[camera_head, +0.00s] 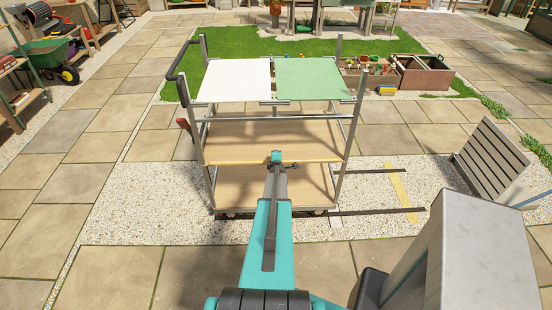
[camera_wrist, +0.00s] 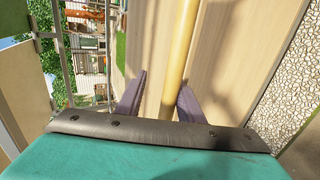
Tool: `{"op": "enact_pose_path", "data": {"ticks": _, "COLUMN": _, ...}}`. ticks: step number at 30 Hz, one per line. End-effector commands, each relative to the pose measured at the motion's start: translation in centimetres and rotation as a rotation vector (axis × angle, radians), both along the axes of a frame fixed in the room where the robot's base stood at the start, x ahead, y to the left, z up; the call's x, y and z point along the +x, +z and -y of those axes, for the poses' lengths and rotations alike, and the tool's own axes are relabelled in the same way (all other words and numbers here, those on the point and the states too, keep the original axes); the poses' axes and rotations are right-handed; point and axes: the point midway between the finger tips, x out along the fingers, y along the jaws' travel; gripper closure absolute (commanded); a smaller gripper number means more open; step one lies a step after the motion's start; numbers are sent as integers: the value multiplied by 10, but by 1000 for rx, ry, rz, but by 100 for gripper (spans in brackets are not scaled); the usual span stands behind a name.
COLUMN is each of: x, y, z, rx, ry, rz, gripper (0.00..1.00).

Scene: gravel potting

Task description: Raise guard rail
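The guard rail (camera_head: 236,162) is a thin yellow bar across the front of the metal cart (camera_head: 202,160), at the height of the front edge of its middle shelf. My gripper (camera_head: 277,158) is at about the middle of the rail. In the wrist view the rail (camera_wrist: 180,45) runs lengthwise between the two dark purple-grey fingers of my gripper (camera_wrist: 160,92). The fingers stand apart, with a visible gap between the left finger and the rail. The right finger is close to the rail; I cannot tell whether it touches.
The cart has a white panel (camera_head: 236,80) and a green panel (camera_head: 306,78) on top and wooden shelves below. A green wheelbarrow (camera_head: 45,52) is at the far left. The paving left of the cart is clear.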

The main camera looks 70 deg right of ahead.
Motion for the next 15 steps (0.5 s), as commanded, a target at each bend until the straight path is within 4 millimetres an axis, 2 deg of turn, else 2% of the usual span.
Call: {"op": "enact_pose_path", "data": {"ticks": 15, "x": -9, "y": 14, "z": -18, "rx": -1, "ry": 0, "rz": 0, "gripper": 67}}
